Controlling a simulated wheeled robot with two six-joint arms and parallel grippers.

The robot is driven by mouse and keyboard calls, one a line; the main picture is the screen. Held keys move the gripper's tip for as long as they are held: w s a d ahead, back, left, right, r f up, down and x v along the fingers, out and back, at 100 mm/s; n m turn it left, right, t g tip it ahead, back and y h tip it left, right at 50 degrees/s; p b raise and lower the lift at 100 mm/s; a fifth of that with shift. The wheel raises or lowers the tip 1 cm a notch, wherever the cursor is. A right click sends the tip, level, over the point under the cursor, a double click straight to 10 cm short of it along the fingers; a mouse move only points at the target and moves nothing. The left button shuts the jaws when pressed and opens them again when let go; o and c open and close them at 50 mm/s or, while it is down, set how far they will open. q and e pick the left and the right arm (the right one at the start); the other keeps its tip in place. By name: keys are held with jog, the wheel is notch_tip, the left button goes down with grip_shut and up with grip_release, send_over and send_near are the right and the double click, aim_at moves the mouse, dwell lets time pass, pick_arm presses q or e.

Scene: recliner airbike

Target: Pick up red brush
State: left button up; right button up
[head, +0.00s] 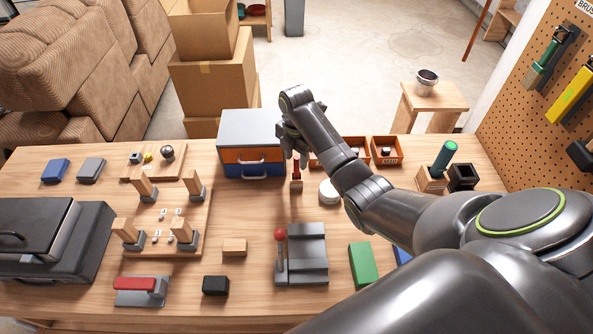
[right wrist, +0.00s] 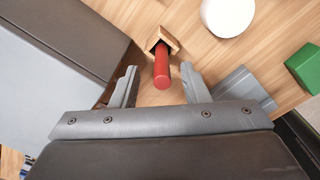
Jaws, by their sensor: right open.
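The red brush (head: 296,167) stands upright in a small wooden holder (head: 296,187) in front of the drawer box. In the right wrist view the red handle (right wrist: 161,62) points toward the gripper, and the holder (right wrist: 163,39) is behind it. My right gripper (head: 297,150) is just above and beside the brush in the head view. In the right wrist view its open fingers (right wrist: 159,72) are on either side of the handle's end, with gaps visible. The brush's lower end is hidden in the holder. My left gripper is not in view.
The drawer box (head: 251,133) stands close left of the brush. A white round object (head: 329,191) lies close right. A grey block with a red-knobbed lever (head: 305,254) and a green block (head: 362,265) are nearer the front. Small orange bins (head: 386,151) stand behind.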

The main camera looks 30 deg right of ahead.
aim_at(297, 165)
jog(key=shift+s+f, duration=0.1)
jog(key=shift+f, duration=1.75)
grip_shut()
